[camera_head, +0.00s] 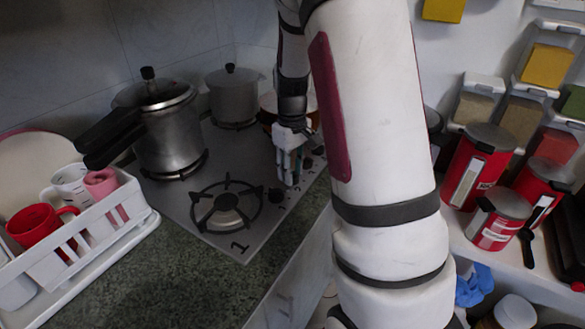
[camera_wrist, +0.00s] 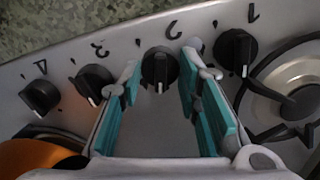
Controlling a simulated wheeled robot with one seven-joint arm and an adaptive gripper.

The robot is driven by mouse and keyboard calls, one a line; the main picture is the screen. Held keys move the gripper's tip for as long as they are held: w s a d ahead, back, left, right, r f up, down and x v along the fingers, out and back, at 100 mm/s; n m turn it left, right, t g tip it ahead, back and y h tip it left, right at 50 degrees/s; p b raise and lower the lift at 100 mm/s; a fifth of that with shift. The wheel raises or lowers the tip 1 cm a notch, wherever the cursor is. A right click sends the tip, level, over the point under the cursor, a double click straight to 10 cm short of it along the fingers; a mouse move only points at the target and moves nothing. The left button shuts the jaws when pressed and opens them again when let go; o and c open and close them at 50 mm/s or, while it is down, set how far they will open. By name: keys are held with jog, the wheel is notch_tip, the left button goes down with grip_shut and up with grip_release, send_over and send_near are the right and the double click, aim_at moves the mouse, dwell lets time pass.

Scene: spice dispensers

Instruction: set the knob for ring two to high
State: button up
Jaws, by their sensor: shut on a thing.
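The stove's black knob beside the number 2 (camera_wrist: 160,68) sits between my gripper's (camera_wrist: 160,72) teal-padded fingers in the wrist view. My gripper is shut on this knob, one finger on each side. The knob's raised grip looks about upright in that picture. In the head view my gripper (camera_head: 290,166) is low over the knob row at the stove's right edge and hides most of this knob. I cannot tell which burner is ring two; only the front burner (camera_head: 226,203) has a readable 1 beside it.
Knob 1 (camera_wrist: 235,48) is close on the right; knobs 3 (camera_wrist: 93,83) and 4 (camera_wrist: 40,96) are on the left. A pressure cooker (camera_head: 170,135) and a pot (camera_head: 236,97) stand on the stove. A dish rack (camera_head: 100,235) is at left, red tins (camera_head: 480,165) at right.

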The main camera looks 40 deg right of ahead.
jog(key=m+p, duration=0.1)
jog(key=m, duration=0.6)
dwell(0.6)
jog(key=o, duration=1.2)
jog(key=shift+c, duration=0.2)
notch_tip(320, 180, up, 12)
